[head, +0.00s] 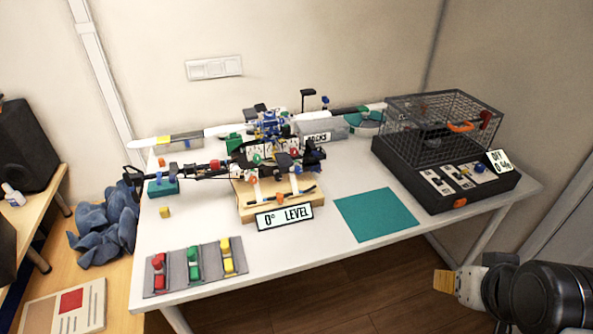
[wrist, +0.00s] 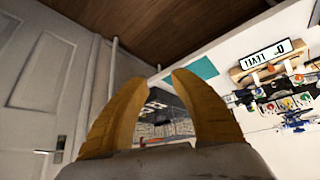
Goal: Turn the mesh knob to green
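No part labelled as a mesh knob can be read at this size. A wire mesh cage (head: 440,115) stands on a black base (head: 400,175) at the table's right. The base's front panel carries white switch plates (head: 450,178), a blue knob (head: 480,168) and a small tilted sign, partly legible as "OFF". I cannot tell which part is the mesh knob. My gripper (head: 446,281) is at lower right, in front of the table and apart from the cage. In the wrist view its two tan fingers (wrist: 161,77) are apart with nothing held between them.
A drone-like model on a wooden stand (head: 285,205), with a "0° LEVEL" sign (head: 284,216), fills the table's middle. A teal mat (head: 376,214) lies flat at front right. A grey tray (head: 210,262) with red, green and yellow pieces is at front left.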

